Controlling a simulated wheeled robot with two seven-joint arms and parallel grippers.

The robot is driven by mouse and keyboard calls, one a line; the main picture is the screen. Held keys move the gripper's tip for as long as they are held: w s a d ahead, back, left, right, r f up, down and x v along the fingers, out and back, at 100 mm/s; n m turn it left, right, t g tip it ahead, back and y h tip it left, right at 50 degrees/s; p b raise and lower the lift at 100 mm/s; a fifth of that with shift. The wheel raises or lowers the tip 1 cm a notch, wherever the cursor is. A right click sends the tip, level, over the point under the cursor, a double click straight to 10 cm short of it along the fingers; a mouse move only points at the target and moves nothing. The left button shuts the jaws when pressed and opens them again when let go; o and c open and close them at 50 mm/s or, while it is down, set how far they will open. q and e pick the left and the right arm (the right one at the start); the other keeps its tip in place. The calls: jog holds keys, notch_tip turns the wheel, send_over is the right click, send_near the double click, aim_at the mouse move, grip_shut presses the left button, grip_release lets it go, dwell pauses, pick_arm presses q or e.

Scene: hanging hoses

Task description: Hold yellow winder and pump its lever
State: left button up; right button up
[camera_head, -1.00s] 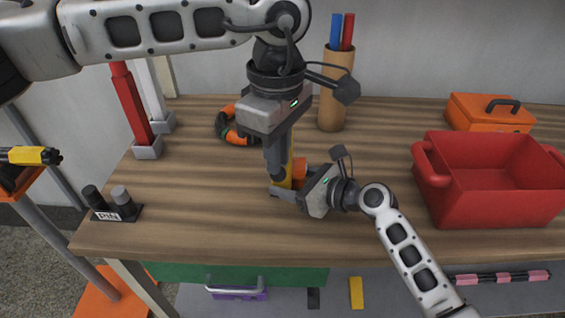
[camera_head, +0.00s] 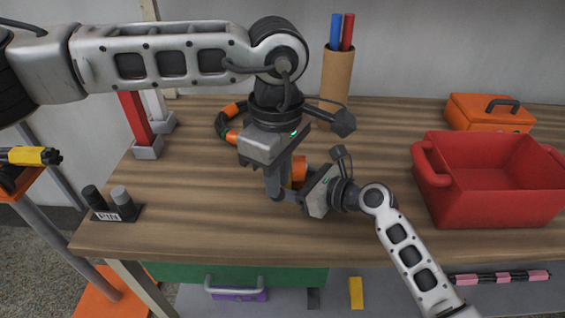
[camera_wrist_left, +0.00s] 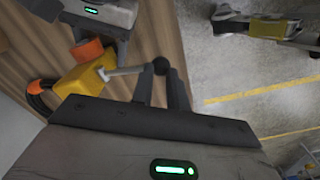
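The winder shows in the left wrist view as a yellow body (camera_wrist_left: 82,82) with an orange part and a thin grey lever (camera_wrist_left: 125,71) ending in a black knob (camera_wrist_left: 161,66). My left gripper (camera_wrist_left: 162,80) has its two fingertips on either side of the knob, apparently touching it. In the head view my left gripper (camera_head: 277,195) points down over the worktop and hides most of the winder; only its orange part (camera_head: 299,170) shows. My right gripper (camera_head: 296,196) comes in from the right. In the wrist view its fingers are on both sides of the winder and look closed on it.
A red bin (camera_head: 485,205) and an orange case (camera_head: 488,113) stand at right. A brown cup (camera_head: 336,80) with red and blue rods is behind. An orange-black hose ring (camera_head: 222,122) lies behind my left gripper.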

pick_arm(q)
jog(key=shift+s+f, duration=0.1)
jog(key=shift+f, duration=1.65)
jog(key=shift+r, duration=2.4)
jog(key=shift+w+r, duration=0.35)
jog(key=shift+r, duration=0.55)
jog(key=shift+w+r, duration=0.3)
jog(key=shift+r, duration=0.55)
jog(key=shift+f, duration=0.1)
